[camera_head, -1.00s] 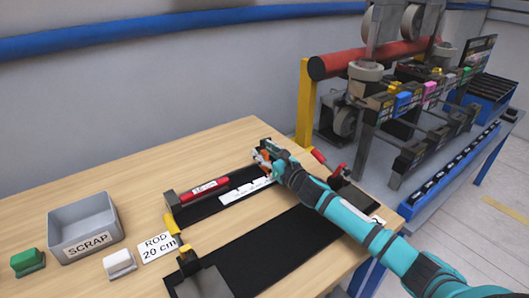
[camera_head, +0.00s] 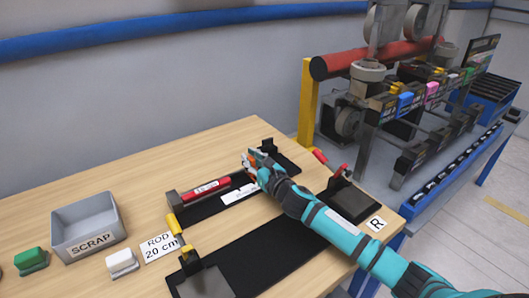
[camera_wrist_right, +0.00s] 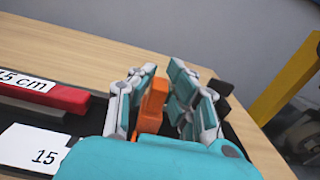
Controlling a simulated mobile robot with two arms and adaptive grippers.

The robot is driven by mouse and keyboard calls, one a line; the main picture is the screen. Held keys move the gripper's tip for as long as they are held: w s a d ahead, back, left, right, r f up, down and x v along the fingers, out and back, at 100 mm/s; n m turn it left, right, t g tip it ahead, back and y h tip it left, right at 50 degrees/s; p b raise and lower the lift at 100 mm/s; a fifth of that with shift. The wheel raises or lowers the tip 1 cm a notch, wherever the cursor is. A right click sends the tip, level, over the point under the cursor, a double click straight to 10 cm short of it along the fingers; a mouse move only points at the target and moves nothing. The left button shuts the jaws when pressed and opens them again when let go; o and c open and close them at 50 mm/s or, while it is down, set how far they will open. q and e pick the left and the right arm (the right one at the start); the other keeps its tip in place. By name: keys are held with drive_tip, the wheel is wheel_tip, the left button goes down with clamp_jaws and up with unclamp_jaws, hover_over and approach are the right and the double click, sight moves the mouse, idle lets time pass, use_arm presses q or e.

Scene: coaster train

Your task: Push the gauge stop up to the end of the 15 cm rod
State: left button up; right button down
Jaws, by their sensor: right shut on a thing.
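The orange gauge stop (camera_wrist_right: 152,105) stands between the fingers of my right gripper (camera_wrist_right: 160,90), which is shut on it. The head view also shows my right gripper (camera_head: 252,163) over the black gauge track (camera_head: 200,210), to the right of the rod. The red 15 cm rod (camera_head: 205,188) lies along the track and has a white label. In the right wrist view the rod (camera_wrist_right: 50,96) ends left of the stop, with a gap between them. My left gripper is not in view.
A white scale strip marked 15 (camera_wrist_right: 35,145) lies in front of the rod. A black end post (camera_head: 267,146) stands behind my right gripper. Nearer are a second black fixture (camera_head: 255,255) and a ROD 20 cm card (camera_head: 160,248). A grey SCRAP bin (camera_head: 86,225) stands at left.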

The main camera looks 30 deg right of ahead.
drive_tip(key=a, duration=0.4)
drive_tip(key=s+a, duration=0.1)
drive_tip(key=a, duration=0.1)
drive_tip(key=shift+p, duration=0.3)
drive_tip(key=c, duration=1.3)
unclamp_jaws()
drive_tip(key=shift+s, duration=0.1)
drive_tip(key=s, duration=0.4)
drive_tip(key=s+d, duration=0.1)
drive_tip(key=s, duration=0.6)
drive_tip(key=shift+s+d, duration=0.3)
drive_tip(key=shift+d, duration=0.05)
